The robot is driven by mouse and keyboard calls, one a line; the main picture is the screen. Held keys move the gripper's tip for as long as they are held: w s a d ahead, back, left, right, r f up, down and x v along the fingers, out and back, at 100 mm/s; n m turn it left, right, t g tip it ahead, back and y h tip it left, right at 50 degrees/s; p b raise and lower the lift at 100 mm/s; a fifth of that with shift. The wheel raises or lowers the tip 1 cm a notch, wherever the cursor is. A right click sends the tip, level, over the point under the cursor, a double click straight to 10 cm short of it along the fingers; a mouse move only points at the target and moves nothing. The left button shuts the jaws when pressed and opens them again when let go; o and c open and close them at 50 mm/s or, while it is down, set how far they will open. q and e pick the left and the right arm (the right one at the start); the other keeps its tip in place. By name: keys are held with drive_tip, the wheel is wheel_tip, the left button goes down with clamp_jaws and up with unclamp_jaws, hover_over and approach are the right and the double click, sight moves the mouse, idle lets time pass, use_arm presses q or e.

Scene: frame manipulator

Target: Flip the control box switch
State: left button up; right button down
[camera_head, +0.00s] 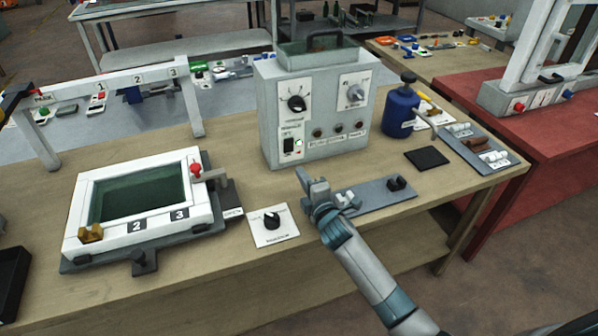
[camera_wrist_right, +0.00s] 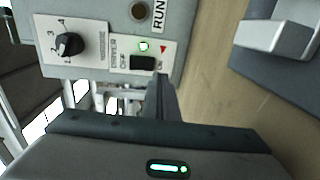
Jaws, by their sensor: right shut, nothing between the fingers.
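The grey control box (camera_head: 270,125) stands on the wooden workbench, with dials on its front. Its black rocker switch (camera_head: 289,145) is at the lower left of the front panel. A small lit light is beside the switch. My right gripper (camera_head: 303,176) is shut and empty, in front of and below the switch. In the wrist view its fingers (camera_wrist_right: 160,88) point toward the panel; I cannot tell whether they touch it. My left gripper is not in view.
A white frame fixture (camera_head: 80,215) lies on the bench at left, near a knob plate (camera_head: 270,240). A grey plate with small parts (camera_head: 372,197) lies close to my right gripper. A blue bottle (camera_head: 400,112) and a black pad (camera_head: 427,157) are right of the box.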

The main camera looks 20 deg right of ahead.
drive_tip(key=s, duration=0.2)
drive_tip(key=s+b, duration=0.1)
drive_tip(key=s, duration=0.3)
drive_tip(key=shift+s+d+f, duration=0.1)
drive_tip(key=shift+f, duration=0.25)
drive_tip(key=shift+s+f, duration=0.1)
